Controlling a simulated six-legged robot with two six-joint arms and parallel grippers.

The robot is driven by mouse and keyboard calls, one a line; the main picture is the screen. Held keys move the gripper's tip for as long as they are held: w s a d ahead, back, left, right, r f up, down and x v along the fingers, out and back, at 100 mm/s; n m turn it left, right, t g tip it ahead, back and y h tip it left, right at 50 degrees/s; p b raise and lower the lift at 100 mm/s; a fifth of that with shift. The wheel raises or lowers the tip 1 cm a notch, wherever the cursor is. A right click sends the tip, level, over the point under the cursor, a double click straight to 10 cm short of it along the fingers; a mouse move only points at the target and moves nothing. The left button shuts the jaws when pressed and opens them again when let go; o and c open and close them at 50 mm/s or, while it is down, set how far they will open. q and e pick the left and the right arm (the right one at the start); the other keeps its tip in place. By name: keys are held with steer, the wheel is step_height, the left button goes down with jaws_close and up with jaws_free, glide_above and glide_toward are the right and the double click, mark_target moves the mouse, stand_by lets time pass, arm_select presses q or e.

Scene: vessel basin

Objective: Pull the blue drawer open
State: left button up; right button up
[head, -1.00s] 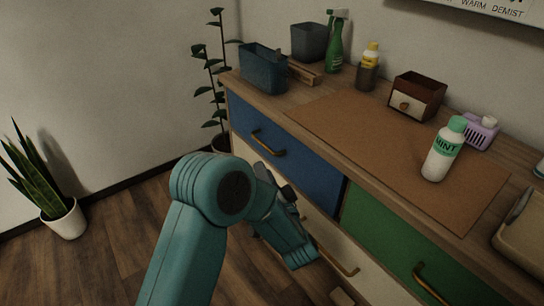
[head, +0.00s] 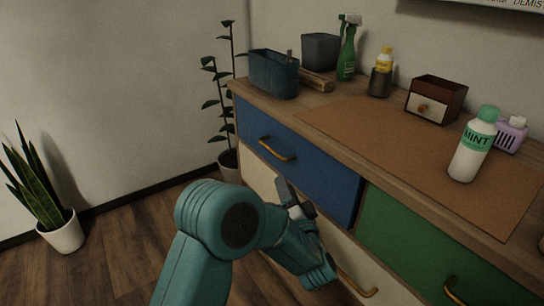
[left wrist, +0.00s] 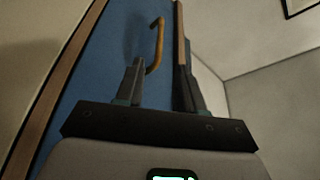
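The blue drawer (head: 312,168) is at the upper left of the dresser front, with a brass bar handle (head: 277,150). It looks shut or nearly so; I cannot tell exactly. My left gripper (head: 288,190) is just in front of the drawer, with its fingertips below the handle in the head view. In the left wrist view the fingers (left wrist: 160,66) are apart with nothing between them that I can see gripped. The handle (left wrist: 157,45) shows beyond the fingertips, close to the left finger, against the blue drawer front (left wrist: 100,70). My right gripper is not in view.
A green drawer (head: 410,245) is to the right and cream drawers lie below. The dresser top holds a mint bottle (head: 473,145), a small drawer box (head: 437,98), a spray bottle (head: 347,50) and a blue bin (head: 273,75). Potted plants stand on the floor at left.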

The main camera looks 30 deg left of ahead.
mark_target(272, 151)
arm_select(q)
steer(key=b+x, duration=0.2)
steer(key=x, duration=1.1)
steer(key=shift+w+a, duration=0.15)
steer(key=shift+c, duration=0.3)
jaws_close()
